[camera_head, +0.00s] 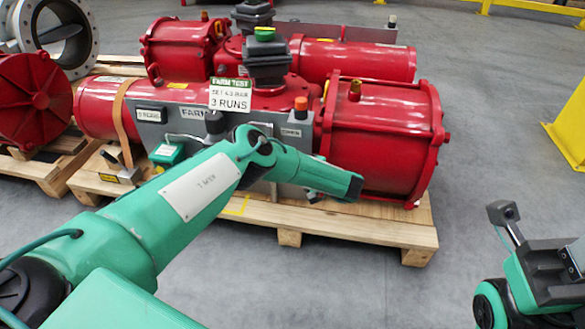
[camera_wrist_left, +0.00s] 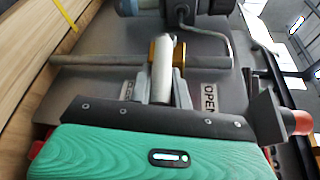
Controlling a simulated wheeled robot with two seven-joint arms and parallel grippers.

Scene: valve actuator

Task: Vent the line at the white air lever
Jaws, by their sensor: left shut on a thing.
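The white air lever (camera_wrist_left: 163,68) shows in the left wrist view as a pale rod at a brass-coloured fitting, in front of a grey panel (camera_wrist_left: 95,85). A label reading OPEN (camera_wrist_left: 209,97) is on its right, and a partly covered label is on its left. My left gripper (camera_wrist_left: 163,95) is shut on the lever, with one finger on each side. The red actuator (camera_head: 385,130) lies on a pallet behind the arm. My right gripper (camera_head: 503,212) is at the lower right, away from the actuator; its finger gap is unclear.
A sign reading 3 RUNS (camera_head: 230,95) stands on the actuator. The wooden pallet (camera_head: 350,225) sticks out in front. Grey floor is clear on the right, before a yellow post (camera_head: 570,125).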

